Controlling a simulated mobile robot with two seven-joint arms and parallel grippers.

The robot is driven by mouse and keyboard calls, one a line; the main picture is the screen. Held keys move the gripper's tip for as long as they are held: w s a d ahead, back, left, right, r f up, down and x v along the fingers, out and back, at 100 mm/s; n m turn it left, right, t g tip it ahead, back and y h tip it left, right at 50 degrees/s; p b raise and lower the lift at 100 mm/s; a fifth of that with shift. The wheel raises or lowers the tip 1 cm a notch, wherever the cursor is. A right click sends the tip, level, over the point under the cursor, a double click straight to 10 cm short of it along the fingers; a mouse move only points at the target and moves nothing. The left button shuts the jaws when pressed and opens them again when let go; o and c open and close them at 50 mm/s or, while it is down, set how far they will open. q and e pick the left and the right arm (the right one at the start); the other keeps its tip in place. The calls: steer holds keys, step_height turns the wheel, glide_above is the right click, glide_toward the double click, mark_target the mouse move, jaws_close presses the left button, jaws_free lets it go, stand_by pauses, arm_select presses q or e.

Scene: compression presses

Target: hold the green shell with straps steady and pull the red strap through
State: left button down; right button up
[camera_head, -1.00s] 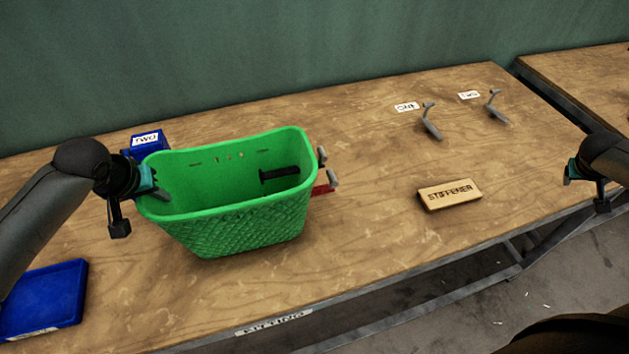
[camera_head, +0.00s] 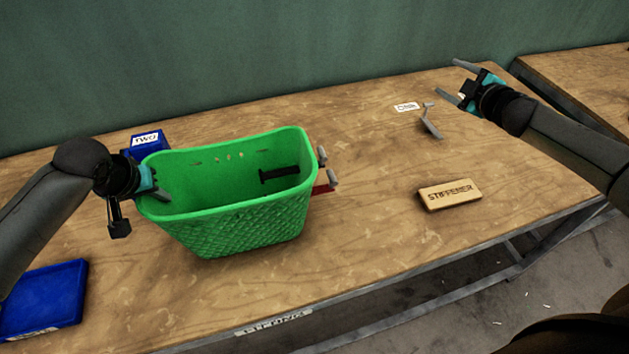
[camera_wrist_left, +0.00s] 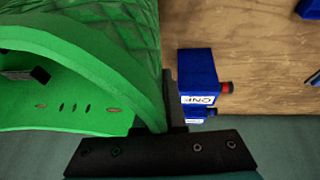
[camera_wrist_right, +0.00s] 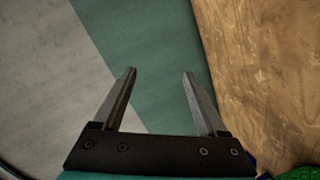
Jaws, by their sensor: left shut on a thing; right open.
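The green shell (camera_head: 235,222) stands upright on the table, open at the top; its rim and wall also show in the left wrist view (camera_wrist_left: 105,65). A red strap (camera_head: 323,188) pokes out at its right end, beside small grey fittings (camera_head: 333,177). A black bar (camera_head: 285,174) lies against the inner wall. My left gripper (camera_head: 155,191) is shut on the shell's left rim. My right gripper (camera_head: 447,78) is open and empty, above the back right of the table, well apart from the shell; its two fingers show in the right wrist view (camera_wrist_right: 159,73).
A wooden block marked STIFFENER (camera_head: 450,194) and a grey lever (camera_head: 431,124) by a label (camera_head: 406,106) lie on the right. The table between shell and block is clear.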

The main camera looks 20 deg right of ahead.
steer(key=s+a+r+n+g+y, duration=0.15)
steer(key=a+n+g+y, duration=0.4)
steer(key=a+n, duration=0.85)
steer(key=a+r+n+g+y, duration=0.25)
steer(key=a+n+y, duration=0.65)
steer(key=a, duration=1)
steer(key=s+a+f+n+g, duration=0.1)
steer(key=s+a+n+g, duration=0.25)
steer(key=a+n, duration=0.2)
steer(key=n+g+h, duration=0.4)
steer(key=n+h, duration=0.9)
steer(key=n, duration=0.1)
glide_toward(333, 176)
steer(key=shift+m+t, duration=0.25)
steer(key=f, duration=1)
steer(key=shift+s+a+f, duration=0.1)
steer(key=shift+s+f, duration=0.15)
steer(key=shift+s, duration=0.05)
